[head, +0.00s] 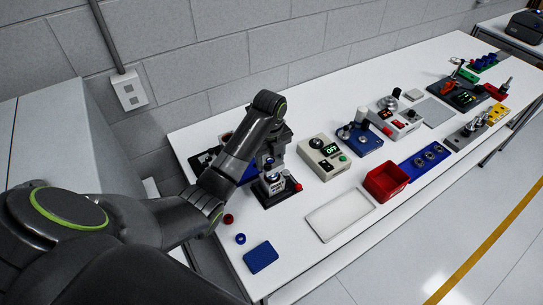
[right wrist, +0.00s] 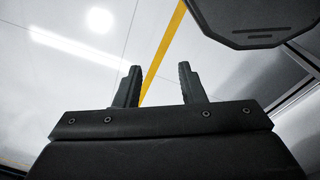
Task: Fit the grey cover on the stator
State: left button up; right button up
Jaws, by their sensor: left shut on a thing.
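My left gripper (head: 270,172) points down at the left part of the table. It is shut on a small grey piece, which I take to be the grey cover; the fingers and arm hide most of it. Right under it is the stator (head: 277,186), a pale metal body in a fixture on a dark square base (head: 281,198). The piece and the stator overlap in the head view, so I cannot tell whether they touch. My right gripper (right wrist: 158,88) is open and empty in the right wrist view, above bare floor.
A red knob (head: 298,187) sits beside the fixture. A white tray (head: 340,215), an OFF-display box (head: 325,158) and a red bin (head: 386,182) stand to the right. Dark items stand behind my left arm.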

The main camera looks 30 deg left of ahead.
pick_arm(q)
jog(key=shift+f, duration=0.1)
pick_arm(e)
jog(key=shift+w+d, duration=0.25)
jog(key=shift+w, duration=0.25)
jog(key=shift+w+d, duration=0.2)
jog(key=shift+w, duration=0.25)
pick_arm(q)
jog(key=shift+w+d+f, duration=0.1)
jog(key=shift+w+d, duration=0.05)
jog(key=shift+w, duration=0.3)
pick_arm(e)
jog(key=shift+s, duration=0.25)
pick_arm(q)
jog(key=shift+s+f, duration=0.1)
jog(key=shift+f, duration=0.1)
pick_arm(e)
jog(key=shift+a, duration=0.1)
pick_arm(q)
jog(key=shift+f, duration=0.1)
jog(key=shift+f+b, duration=0.35)
jog(key=shift+f, duration=0.35)
pick_arm(e)
jog(key=shift+f, duration=0.3)
pick_arm(q)
jog(key=shift+f, duration=0.15)
jog(key=shift+f+b, duration=0.35)
jog(key=shift+f, duration=0.5)
pick_arm(e)
jog(key=shift+f, duration=0.35)
